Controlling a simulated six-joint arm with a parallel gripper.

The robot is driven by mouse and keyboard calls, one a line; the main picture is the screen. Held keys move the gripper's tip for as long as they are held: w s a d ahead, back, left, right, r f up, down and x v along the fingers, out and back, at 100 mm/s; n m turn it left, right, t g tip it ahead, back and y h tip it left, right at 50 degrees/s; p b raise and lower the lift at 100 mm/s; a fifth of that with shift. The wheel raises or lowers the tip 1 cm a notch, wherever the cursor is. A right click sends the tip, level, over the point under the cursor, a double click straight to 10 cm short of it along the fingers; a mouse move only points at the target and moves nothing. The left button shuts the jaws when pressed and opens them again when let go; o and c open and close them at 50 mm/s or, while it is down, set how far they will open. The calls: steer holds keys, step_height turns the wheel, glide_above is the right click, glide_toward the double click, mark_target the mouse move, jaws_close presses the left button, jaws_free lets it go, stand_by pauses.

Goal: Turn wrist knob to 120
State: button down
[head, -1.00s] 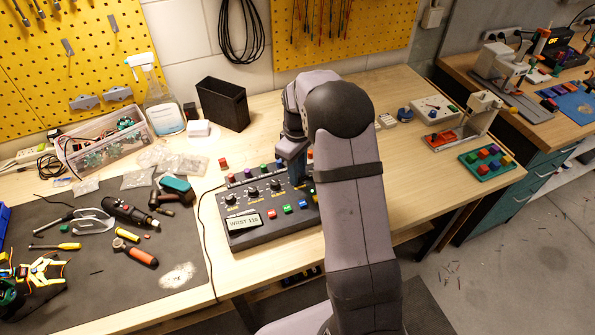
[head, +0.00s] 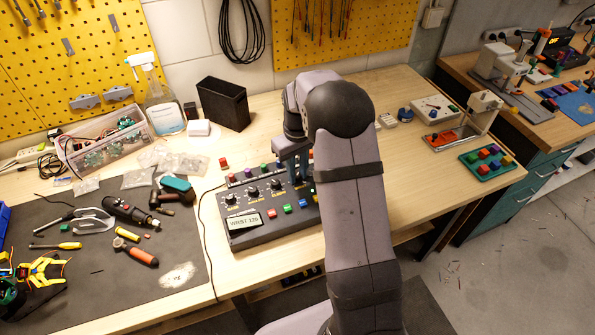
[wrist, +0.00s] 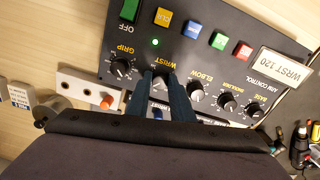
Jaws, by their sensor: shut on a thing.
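The dark control panel (head: 262,233) lies on the bench, left of my arm. In the wrist view its display (wrist: 286,68) reads WRST 120. The wrist knob (wrist: 160,77), under the label WRIST, sits between the tips of my gripper (wrist: 160,82), which is shut on it. The fingers hide part of the knob and its pointer. The grip knob (wrist: 121,67) is on one side of it and the elbow knob (wrist: 196,90) on the other. A small green lamp (wrist: 155,42) is lit near the WRIST label.
The shoulder knob (wrist: 227,102) and base knob (wrist: 253,109) continue the row. Several coloured buttons, including a yellow one (wrist: 163,17), line the panel's other side. A black bin (head: 222,104) stands behind the panel. A dark mat with tools (head: 105,285) lies left.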

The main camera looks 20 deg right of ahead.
mark_target(297, 175)
steer(key=c, duration=1.6)
jaws_free()
steer(key=shift+o, duration=0.2)
steer(key=shift+r, duration=0.15)
steer(key=shift+r+b, duration=1.2)
steer(key=shift+r, duration=2.4)
steer(key=shift+m, duration=0.6)
steer(key=s+a, duration=0.2)
steer(key=s, duration=0.2)
steer(key=s+a+f, duration=0.1)
steer(key=s+a, duration=0.1)
steer(key=s, duration=0.2)
steer(key=s+a, duration=0.2)
steer(key=s, duration=0.3)
steer(key=shift+f, duration=0.3)
steer(key=s+a+f, duration=0.1)
steer(key=s+f, duration=0.1)
steer(key=s, duration=0.4)
steer(key=s+a+f+m, duration=0.1)
steer(key=s, duration=0.5)
steer(key=shift+a+f, duration=0.3)
steer(key=shift+f, duration=0.1)
